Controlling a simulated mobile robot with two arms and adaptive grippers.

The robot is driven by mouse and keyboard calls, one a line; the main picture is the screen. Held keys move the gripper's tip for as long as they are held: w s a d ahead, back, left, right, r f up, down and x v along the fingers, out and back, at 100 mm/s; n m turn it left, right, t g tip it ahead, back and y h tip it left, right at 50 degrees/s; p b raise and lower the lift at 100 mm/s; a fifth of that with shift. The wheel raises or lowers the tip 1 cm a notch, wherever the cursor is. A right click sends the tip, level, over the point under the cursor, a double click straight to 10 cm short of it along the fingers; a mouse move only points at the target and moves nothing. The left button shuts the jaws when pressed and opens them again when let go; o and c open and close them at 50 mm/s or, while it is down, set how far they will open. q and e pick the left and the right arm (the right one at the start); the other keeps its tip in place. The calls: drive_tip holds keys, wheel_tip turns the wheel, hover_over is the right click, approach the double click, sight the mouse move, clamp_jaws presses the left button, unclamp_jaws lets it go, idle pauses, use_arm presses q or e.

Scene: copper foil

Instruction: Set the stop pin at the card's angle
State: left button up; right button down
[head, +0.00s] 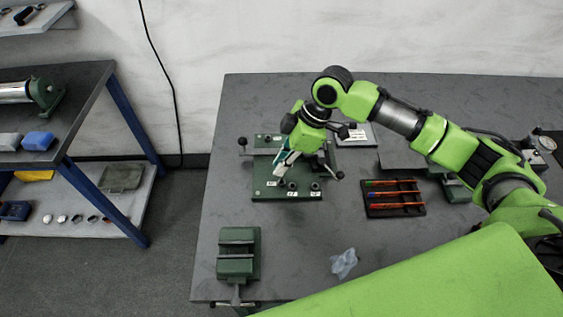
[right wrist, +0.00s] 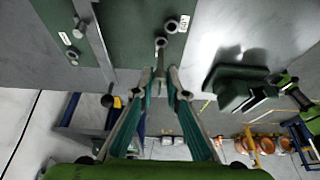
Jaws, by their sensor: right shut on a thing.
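The green bending fixture (head: 262,193) lies on the dark table, with several small round holes or bushings and white labels along its front edge. My right gripper (head: 281,169) is over its front left part, pointing down, its fingers shut. In the right wrist view the fingertips (right wrist: 160,76) close on a small grey stop pin (right wrist: 160,48). The pin is close to the plate; I cannot tell whether it sits in a hole. A bushing (right wrist: 171,26) and a white label are beside it. A white card (head: 356,135) lies behind the fixture; its print is unreadable. My left gripper is not in view.
A dark tray (head: 395,209) with red and blue rods lies right of the fixture. A green vise (head: 238,252) stands at the front left edge. Crumpled clear film (head: 344,263) lies near the front. The table between vise and film is clear.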

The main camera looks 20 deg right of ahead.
sight(281, 178)
idle(0.6)
drive_tip(key=shift+f, duration=0.6)
drive_tip(key=shift+r+p, duration=0.1)
drive_tip(key=shift+p, duration=0.55)
idle(0.4)
drive_tip(key=shift+f+b, duration=0.6)
drive_tip(key=shift+f, duration=0.9)
idle(1.8)
drive_tip(key=c, duration=2.3)
unclamp_jaws()
drive_tip(key=shift+c, duration=0.2)
drive_tip(key=shift+r, duration=0.15)
drive_tip(key=shift+r+p, duration=1.4)
drive_tip(key=shift+p, duration=0.6)
